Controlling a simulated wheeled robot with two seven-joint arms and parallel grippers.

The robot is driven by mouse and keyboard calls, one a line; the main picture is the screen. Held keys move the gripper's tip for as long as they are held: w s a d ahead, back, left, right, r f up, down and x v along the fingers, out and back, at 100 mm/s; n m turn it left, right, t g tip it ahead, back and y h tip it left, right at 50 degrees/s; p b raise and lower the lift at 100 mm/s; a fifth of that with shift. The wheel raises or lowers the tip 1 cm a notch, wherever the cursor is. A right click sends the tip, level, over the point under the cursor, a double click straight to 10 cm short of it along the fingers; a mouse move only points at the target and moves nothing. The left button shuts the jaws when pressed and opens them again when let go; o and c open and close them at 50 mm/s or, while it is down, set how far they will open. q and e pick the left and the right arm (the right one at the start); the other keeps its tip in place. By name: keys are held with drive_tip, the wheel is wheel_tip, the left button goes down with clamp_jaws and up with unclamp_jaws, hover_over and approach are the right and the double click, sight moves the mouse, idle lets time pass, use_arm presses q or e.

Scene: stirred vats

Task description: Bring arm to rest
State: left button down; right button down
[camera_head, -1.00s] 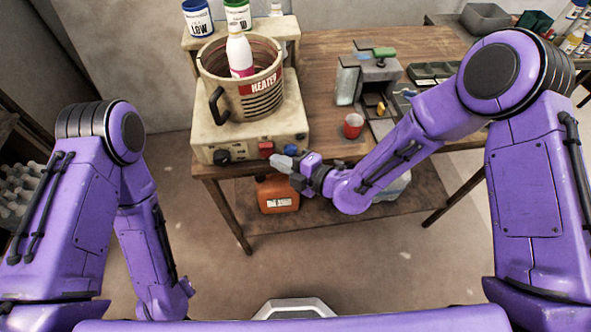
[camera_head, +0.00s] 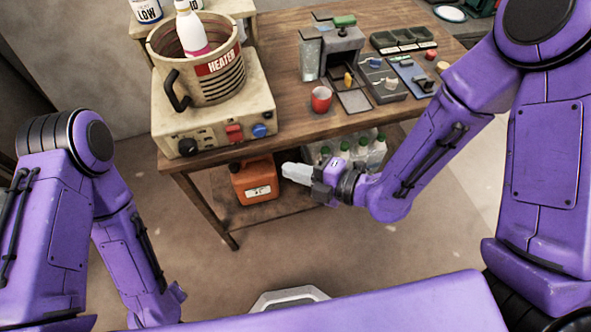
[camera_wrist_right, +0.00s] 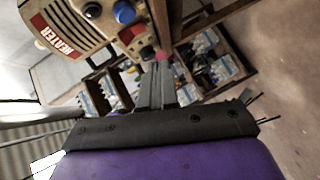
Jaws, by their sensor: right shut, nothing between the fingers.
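My right gripper (camera_head: 298,173) is shut and empty in the head view. It is in the air in front of the table, below the height of the tabletop and to the right of the orange canister. Its shut fingers also show in the right wrist view (camera_wrist_right: 158,88), pointing towards the table's underside. My right arm (camera_head: 430,160) reaches in from the right with its elbow bent. My left arm (camera_head: 130,245) hangs down at the left, and its gripper cannot be made out.
A heater unit (camera_head: 215,110) with a pot (camera_head: 165,55) holding a white bottle (camera_head: 190,30) stands on the table (camera_head: 285,115). The orange canister (camera_head: 255,180) and several clear bottles (camera_head: 372,150) are beneath. Floor in front is clear.

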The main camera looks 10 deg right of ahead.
idle(0.3)
drive_tip(key=d+f+m+h, duration=0.9)
drive_tip(key=d+f+m, duration=0.35)
drive_tip(key=m, duration=1.15)
drive_tip(key=s+d+f+m+g+h, duration=0.3)
drive_tip(key=s+d+f+m, duration=0.1)
drive_tip(key=s, duration=0.5)
drive_tip(key=s+d+f+m+g+h, duration=0.2)
drive_tip(key=s+d+f+m+h, duration=0.1)
drive_tip(key=s+d+f, duration=0.4)
drive_tip(key=shift+s+d+m+g+h, duration=0.3)
drive_tip(key=shift+s+d+m+g, duration=0.15)
drive_tip(key=shift+s+m, duration=0.4)
